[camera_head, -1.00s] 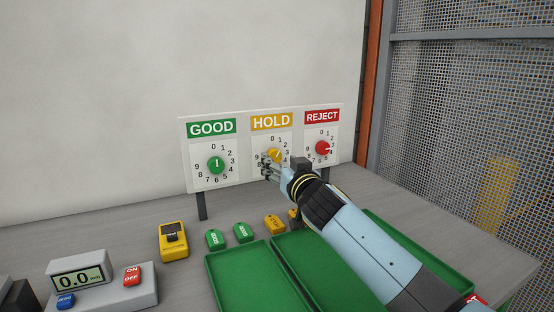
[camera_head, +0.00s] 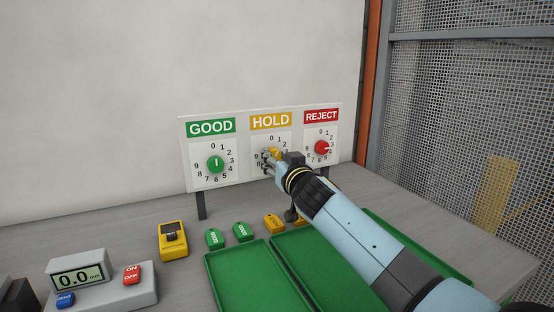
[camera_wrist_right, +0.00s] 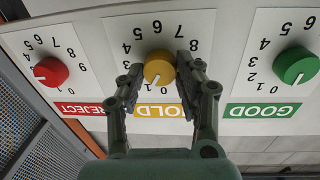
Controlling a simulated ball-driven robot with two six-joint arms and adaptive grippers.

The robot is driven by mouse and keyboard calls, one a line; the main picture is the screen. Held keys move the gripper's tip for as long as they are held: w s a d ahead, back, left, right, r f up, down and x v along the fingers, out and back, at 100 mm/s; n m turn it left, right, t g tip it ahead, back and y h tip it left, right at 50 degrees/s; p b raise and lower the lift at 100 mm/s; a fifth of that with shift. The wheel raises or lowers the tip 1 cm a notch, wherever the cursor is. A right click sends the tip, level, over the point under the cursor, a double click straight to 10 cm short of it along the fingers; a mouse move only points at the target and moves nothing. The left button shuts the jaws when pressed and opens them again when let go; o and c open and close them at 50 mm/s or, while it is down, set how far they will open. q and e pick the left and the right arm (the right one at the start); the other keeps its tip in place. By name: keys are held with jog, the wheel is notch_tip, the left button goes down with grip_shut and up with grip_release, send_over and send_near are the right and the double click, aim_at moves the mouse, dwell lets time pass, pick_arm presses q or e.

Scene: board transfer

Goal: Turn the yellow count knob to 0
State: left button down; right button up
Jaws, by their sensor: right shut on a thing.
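The yellow count knob (camera_wrist_right: 158,68) sits on the HOLD dial (camera_wrist_right: 163,25), which appears upside down in the right wrist view. Its pointer mark is near the 0 and 1 labels; I cannot tell exactly which. My right gripper (camera_wrist_right: 159,68) is shut on the yellow knob, one finger on each side. In the head view the right gripper (camera_head: 269,158) hides most of the knob and the dial's lower digits. My left gripper is not in view.
The green knob (camera_head: 216,164) under GOOD points to 0. The red knob (camera_head: 322,148) under REJECT points right, near 3. Green trays (camera_head: 229,305), several tags, a yellow device (camera_head: 173,249) and a display unit (camera_head: 130,295) stand on the table below.

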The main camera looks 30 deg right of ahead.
jog(key=shift+f+n, duration=0.1)
jog(key=shift+n, duration=0.2)
jog(key=shift+n+t+b, duration=0.3)
jog(key=shift+n+b, duration=0.85)
jog(key=shift+n, duration=1.55)
jog(key=o, duration=1.1)
jog(key=shift+o, duration=0.2)
jog(key=s+a, duration=0.1)
jog(key=s, duration=1.1)
jog(key=shift+a+f, duration=0.3)
jog(key=shift+a, duration=0.05)
jog(key=shift+r, duration=0.1)
